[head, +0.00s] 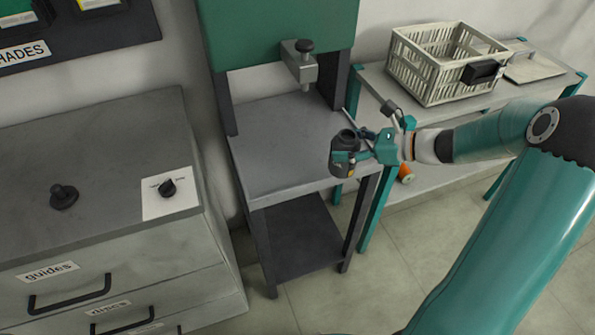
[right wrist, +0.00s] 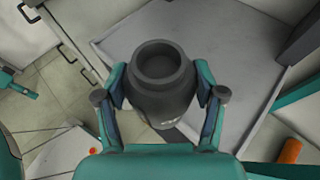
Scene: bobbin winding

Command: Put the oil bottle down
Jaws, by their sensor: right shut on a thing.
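The oil bottle (head: 345,141) is a dark grey, rounded body with a small yellow patch. In the head view it is over the front right corner of the grey machine table (head: 280,135). My right gripper (head: 352,156) is shut on it. In the right wrist view the bottle (right wrist: 161,72) stands between the two fingers, its round recessed top facing the camera. The bottle's underside is hidden, so I cannot tell whether it touches the table.
A cream crate (head: 430,85) stands on the teal-legged bench at the right, with a flat tray (head: 535,68) beside it. A clamp (head: 303,62) hangs over the table's back. An orange item (head: 406,173) lies lower, behind my right gripper. A drawer cabinet (head: 110,135) is left; the table's middle is clear.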

